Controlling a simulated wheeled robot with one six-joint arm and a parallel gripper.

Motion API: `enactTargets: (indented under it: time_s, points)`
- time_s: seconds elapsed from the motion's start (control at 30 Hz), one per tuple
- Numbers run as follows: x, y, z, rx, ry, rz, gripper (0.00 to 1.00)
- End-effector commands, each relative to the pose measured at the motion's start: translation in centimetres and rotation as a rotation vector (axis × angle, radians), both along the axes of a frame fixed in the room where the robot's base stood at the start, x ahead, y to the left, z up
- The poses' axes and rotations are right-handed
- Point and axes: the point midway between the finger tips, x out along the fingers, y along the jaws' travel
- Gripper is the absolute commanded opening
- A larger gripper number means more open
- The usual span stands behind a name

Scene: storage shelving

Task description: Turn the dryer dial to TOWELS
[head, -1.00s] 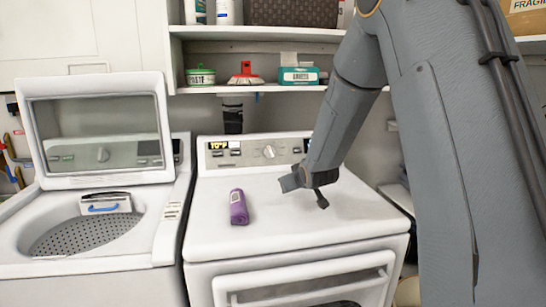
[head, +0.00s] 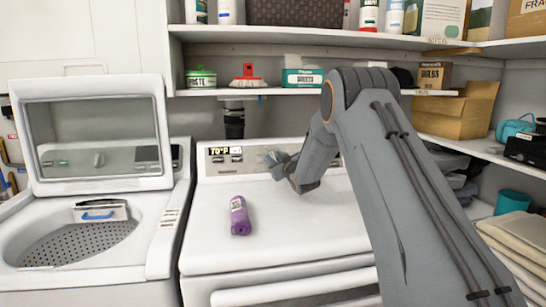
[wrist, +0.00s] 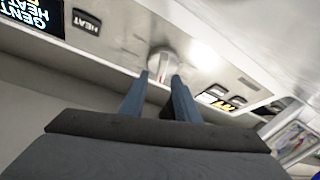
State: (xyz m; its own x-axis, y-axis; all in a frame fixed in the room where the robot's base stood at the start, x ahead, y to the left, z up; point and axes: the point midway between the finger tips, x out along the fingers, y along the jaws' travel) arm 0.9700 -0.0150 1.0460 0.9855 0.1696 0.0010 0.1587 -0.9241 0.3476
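The dryer (head: 265,205) stands right of the open washer, its control panel (head: 222,168) along the back of its top. In the head view my gripper (head: 272,160) is at the middle of this panel and hides the dial. In the wrist view the pale round dial (wrist: 164,66) sits on the panel. My gripper (wrist: 160,78) is open there, its two blue-grey fingers spread with the tips just short of or at the dial's sides. I cannot tell whether they touch it. The TOWELS label cannot be read.
A purple rolled item (head: 240,216) lies on the dryer top, left of my arm. The washer (head: 95,235) has its lid up. Shelves above hold a red brush (head: 247,77), a green tin (head: 201,77) and a teal box (head: 303,78). A cardboard box (head: 458,110) stands right.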

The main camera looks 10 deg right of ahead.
Motion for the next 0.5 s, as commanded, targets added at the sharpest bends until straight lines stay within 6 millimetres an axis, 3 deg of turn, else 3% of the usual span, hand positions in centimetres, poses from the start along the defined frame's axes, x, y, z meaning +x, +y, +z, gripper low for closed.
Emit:
enactTargets:
  time_s: [0.2,0.47,0.5]
  points:
    - [1.25,0.41,-0.01,0.0,0.001,0.002,0.29]
    - [1.31,0.54,-0.02,0.001,0.001,0.003,0.29]
    - [1.31,0.54,-0.02,0.001,0.001,0.003,0.22]
